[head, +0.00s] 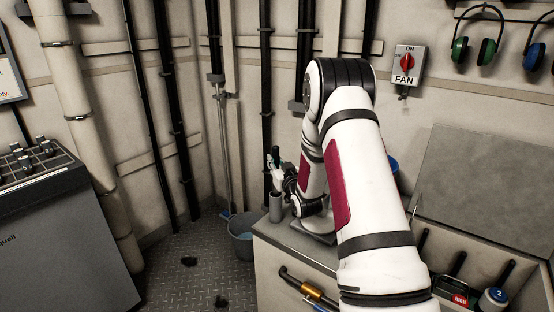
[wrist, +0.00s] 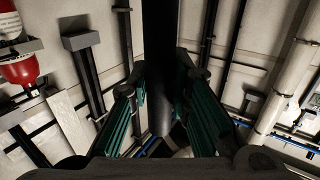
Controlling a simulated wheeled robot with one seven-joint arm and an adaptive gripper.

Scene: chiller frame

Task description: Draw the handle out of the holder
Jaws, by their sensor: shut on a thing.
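A dark, slim handle (head: 275,157) stands roughly upright at my gripper (head: 281,180) in the head view. My gripper is shut on it. In the wrist view the handle (wrist: 161,60) is a dark round bar between the two teal-lined fingers of my gripper (wrist: 162,100), running from the top edge to a rounded end. A small grey cylinder, which looks like the holder (head: 276,208), stands on the bench corner just below my gripper. I cannot tell whether the handle's lower end is inside it.
The grey bench top (head: 272,235) lies under my arm, with an open-lidded box (head: 480,190) of tools at right. A bucket (head: 241,240) stands on the floor left of the bench. Black pipes (head: 265,100) run up the wall behind. A grey cabinet (head: 60,240) is at left.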

